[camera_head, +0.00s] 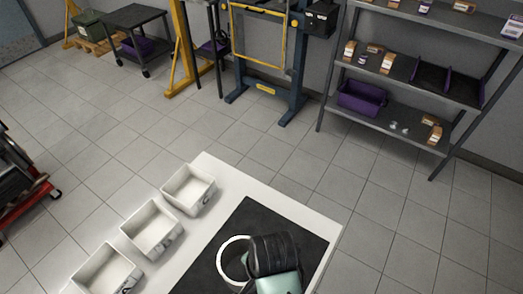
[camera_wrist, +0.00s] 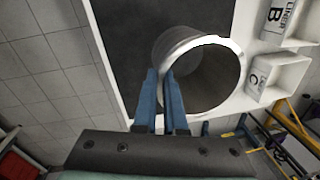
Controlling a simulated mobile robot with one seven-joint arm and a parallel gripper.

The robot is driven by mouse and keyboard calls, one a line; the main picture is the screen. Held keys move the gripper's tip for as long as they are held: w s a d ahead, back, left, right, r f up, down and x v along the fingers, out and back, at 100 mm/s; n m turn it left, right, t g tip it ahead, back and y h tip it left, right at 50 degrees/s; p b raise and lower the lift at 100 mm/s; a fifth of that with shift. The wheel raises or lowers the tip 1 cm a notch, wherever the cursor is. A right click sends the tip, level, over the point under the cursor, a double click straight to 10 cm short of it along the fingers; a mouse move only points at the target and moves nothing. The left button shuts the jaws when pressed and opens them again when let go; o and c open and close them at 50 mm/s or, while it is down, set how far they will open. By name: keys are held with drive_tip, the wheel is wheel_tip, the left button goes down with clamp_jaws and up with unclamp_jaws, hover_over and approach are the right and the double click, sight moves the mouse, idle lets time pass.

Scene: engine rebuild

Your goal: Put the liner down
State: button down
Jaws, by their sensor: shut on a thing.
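The liner (camera_head: 221,262) is an open grey-white cylinder with a bright rim, over the dark mat (camera_head: 262,215) on the white table (camera_head: 212,167). In the wrist view the liner (camera_wrist: 225,62) shows its open end and hollow inside. My gripper (camera_wrist: 168,76) is shut on the liner's near wall, one blue finger inside the rim and one outside. In the head view my wrist is at the liner's right side and hides the fingers. I cannot tell whether the liner's lower end touches the mat.
Three white bins, (camera_head: 188,190), (camera_head: 152,236) and (camera_head: 107,270), stand along the table's left side. In the wrist view two bins carry labels B (camera_wrist: 283,22) and C (camera_wrist: 272,75). The mat beside the liner is clear. A shelf (camera_head: 425,95) stands beyond the table.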

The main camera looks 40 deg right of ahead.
drive_tip(key=f, duration=0.3)
drive_tip(key=shift+a, duration=0.2)
drive_tip(key=shift+w+d+f, duration=0.1)
drive_tip(key=shift+w+f, duration=0.05)
drive_tip(key=shift+f, duration=2.3)
drive_tip(key=c, duration=1.4)
unclamp_jaws()
drive_tip(key=shift+f, duration=0.2)
drive_tip(key=shift+c, duration=0.2)
drive_tip(key=o, duration=0.4)
drive_tip(key=shift+o, duration=0.2)
